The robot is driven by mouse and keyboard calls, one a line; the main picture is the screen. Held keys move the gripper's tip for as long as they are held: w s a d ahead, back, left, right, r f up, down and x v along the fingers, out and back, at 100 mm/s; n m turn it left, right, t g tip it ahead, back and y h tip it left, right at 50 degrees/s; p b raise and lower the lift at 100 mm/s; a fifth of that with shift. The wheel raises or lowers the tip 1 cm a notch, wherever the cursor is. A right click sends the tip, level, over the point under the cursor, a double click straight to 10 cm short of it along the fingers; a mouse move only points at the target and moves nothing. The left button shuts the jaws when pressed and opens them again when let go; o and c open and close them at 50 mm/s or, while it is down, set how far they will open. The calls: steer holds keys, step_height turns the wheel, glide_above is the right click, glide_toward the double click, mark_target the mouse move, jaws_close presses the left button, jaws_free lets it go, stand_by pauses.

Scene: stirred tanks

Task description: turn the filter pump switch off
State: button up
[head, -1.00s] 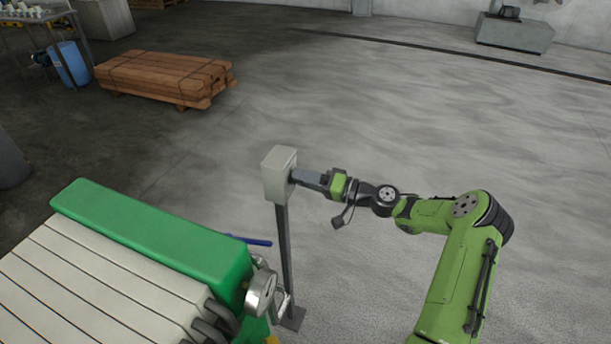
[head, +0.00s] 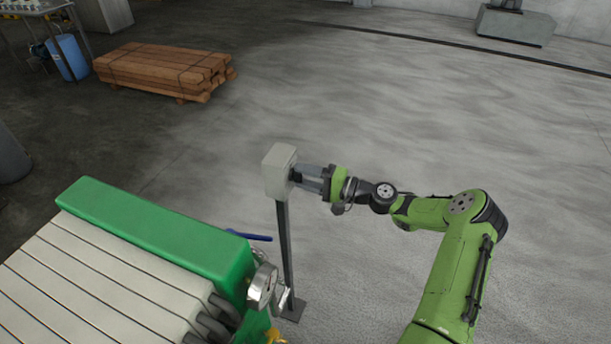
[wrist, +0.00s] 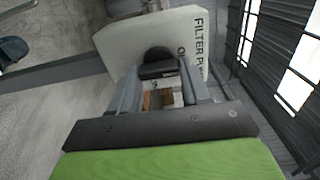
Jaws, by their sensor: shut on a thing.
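The filter pump switch box (head: 279,172) is a pale grey box on a thin dark post in the middle of the head view. In the wrist view the box (wrist: 120,45) fills the upper middle, with the lettering "FILTER PU..." along its right side. A dark switch knob (wrist: 157,66) stands out from its face. My gripper (head: 298,177) is at the right face of the box. In the wrist view my gripper's fingers (wrist: 160,76) reach to both sides of the knob and are shut on it. The knob's pointer and most of the markings are hidden.
A green and white plate press (head: 150,230) with a round gauge (head: 262,286) stands close at the lower left. A timber stack (head: 165,70) lies farther back. The floor to the right is open.

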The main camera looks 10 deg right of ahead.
steer(key=o, duration=1.1)
steer(key=shift+c, duration=0.2)
steer(key=v, duration=1.6)
steer(key=shift+w, duration=0.1)
